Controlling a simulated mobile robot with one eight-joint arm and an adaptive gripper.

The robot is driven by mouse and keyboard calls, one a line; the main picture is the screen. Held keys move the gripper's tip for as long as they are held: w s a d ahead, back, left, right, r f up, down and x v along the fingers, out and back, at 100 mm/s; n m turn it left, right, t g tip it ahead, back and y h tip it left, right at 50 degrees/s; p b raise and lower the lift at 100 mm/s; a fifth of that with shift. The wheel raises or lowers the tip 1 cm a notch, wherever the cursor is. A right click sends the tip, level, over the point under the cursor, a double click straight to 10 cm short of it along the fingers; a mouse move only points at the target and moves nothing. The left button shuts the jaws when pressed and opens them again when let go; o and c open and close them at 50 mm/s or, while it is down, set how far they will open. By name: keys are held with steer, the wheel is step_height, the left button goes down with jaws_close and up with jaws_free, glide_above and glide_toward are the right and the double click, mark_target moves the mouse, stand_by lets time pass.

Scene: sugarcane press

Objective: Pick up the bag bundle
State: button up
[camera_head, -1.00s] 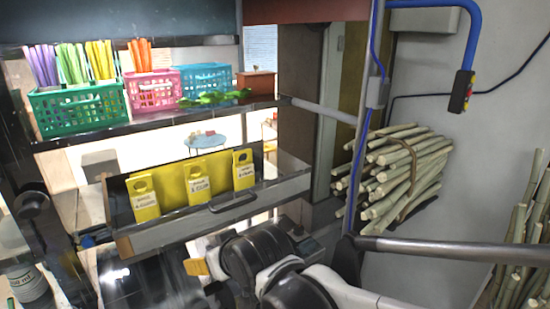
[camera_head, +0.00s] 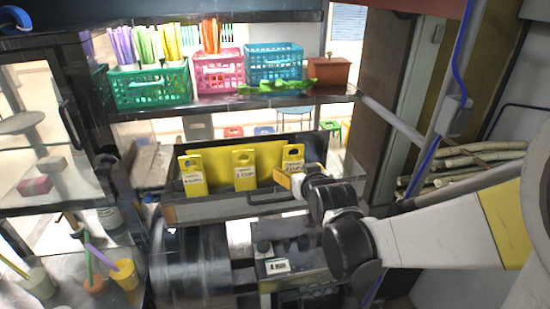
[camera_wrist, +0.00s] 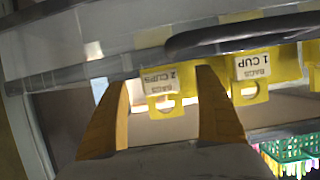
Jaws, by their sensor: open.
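In the wrist view, which is upside down, my gripper (camera_wrist: 162,76) is open. The "2 CUPS" bundle (camera_wrist: 163,104) appears between its two yellow fingers, with no visible grip. The "1 CUP" bundle (camera_wrist: 250,92) is to the right, outside the fingers.
A shelf (camera_head: 220,107) above the tray holds green (camera_head: 150,88), pink (camera_head: 219,72) and blue (camera_head: 273,64) baskets. A metal rail (camera_head: 392,120) and a blue-cabled post (camera_head: 450,110) stand to the right. A machine (camera_head: 285,265) sits below the tray.

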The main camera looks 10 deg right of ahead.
mark_target(294, 170)
steer(key=x, duration=0.5)
steer(key=shift+f+b, duration=0.25)
steer(key=shift+b, duration=0.1)
steer(key=shift+s, duration=0.15)
steer(key=c, duration=1.2)
steer(key=shift+r, duration=0.1)
